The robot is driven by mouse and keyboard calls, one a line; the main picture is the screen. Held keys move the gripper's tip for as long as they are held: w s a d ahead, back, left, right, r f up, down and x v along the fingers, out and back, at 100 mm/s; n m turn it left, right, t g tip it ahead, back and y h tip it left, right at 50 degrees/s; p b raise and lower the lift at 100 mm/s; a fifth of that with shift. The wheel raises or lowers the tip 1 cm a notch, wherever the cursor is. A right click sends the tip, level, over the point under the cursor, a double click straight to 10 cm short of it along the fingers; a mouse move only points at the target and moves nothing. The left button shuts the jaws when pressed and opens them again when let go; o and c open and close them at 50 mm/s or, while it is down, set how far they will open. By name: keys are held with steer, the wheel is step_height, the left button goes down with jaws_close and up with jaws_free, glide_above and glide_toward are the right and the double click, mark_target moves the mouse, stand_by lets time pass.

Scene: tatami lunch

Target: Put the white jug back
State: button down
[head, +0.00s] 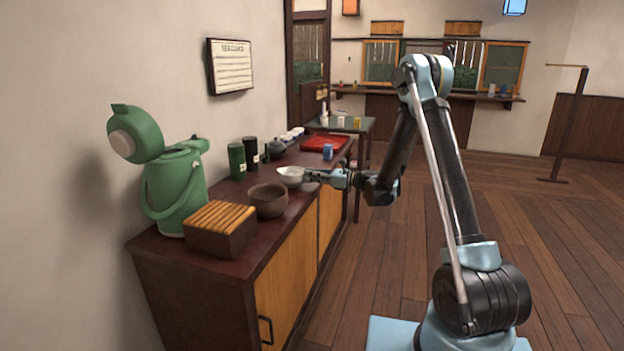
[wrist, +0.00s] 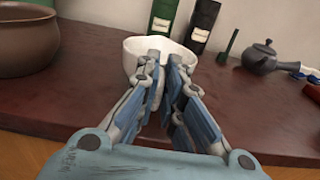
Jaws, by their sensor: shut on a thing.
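The white jug (head: 291,176) is a small white bowl-like vessel on the dark counter, beside the brown bowl. My gripper (head: 309,175) reaches it from the right and is shut on its near side. In the wrist view the jug (wrist: 133,52) is upright behind the fingers, and my gripper (wrist: 172,62) covers its middle and lower front. I cannot tell whether its base touches the counter.
A brown bowl (head: 268,201), a slatted wooden box (head: 220,230) and a green flask (head: 175,185) stand on the counter (head: 262,240). Dark canisters (head: 237,161), a grey teapot (wrist: 263,57) and a red tray (head: 325,143) lie beyond the jug.

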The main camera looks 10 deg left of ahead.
steer(key=shift+f, duration=0.2)
steer(key=c, duration=1.7)
jaws_free()
steer(key=s+d, duration=0.1)
steer(key=d, duration=1.1)
steer(key=s+d+r+n+h, duration=0.3)
steer(key=s+d+n+h, duration=0.15)
steer(key=s+d, duration=0.3)
steer(key=s+d+r+n+h, duration=0.45)
steer(key=s+d, duration=0.25)
steer(key=s, duration=0.2)
steer(key=s+d+f+n+h, duration=0.3)
steer(key=s+d, duration=0.4)
steer(key=s, duration=0.1)
steer(key=s+d+f+n+h, duration=0.3)
steer(key=s+d, duration=0.4)
steer(key=s, duration=0.1)
steer(key=s+d+f+n+t+h, duration=0.1)
steer(key=s+d+f+n+h, duration=0.1)
steer(key=s+d, duration=0.6)
steer(key=shift+f+n+h, duration=0.4)
steer(key=shift+f+n, duration=0.2)
steer(key=shift+n, duration=0.5)
